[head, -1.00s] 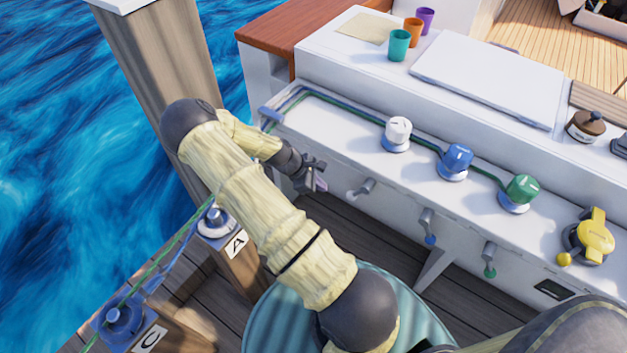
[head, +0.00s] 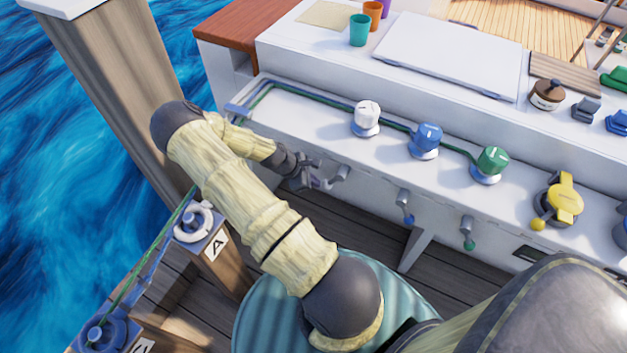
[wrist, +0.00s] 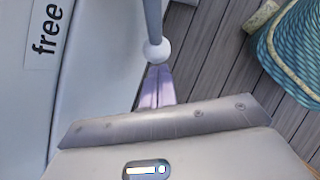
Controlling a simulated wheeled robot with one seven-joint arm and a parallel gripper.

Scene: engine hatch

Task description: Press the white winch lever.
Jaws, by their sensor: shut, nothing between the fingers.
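The white winch lever (head: 341,173) sticks out from the white front wall below the white winch (head: 367,118). In the wrist view its grey shaft and white ball end (wrist: 156,51) stand right at my fingertips. My gripper (head: 318,182) is shut and empty, just left of the lever in the head view. Its pale purple fingers also show in the wrist view (wrist: 157,85), pointing at the ball. I cannot tell whether they touch it. The ball end is hard to make out in the head view.
A lever with a blue ball (head: 408,218) and one with a green ball (head: 469,244) hang further right on the same wall. Blue (head: 427,139) and green (head: 491,163) winches stand above. A label reading "free" (wrist: 44,40) is beside the lever. Wooden deck lies below.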

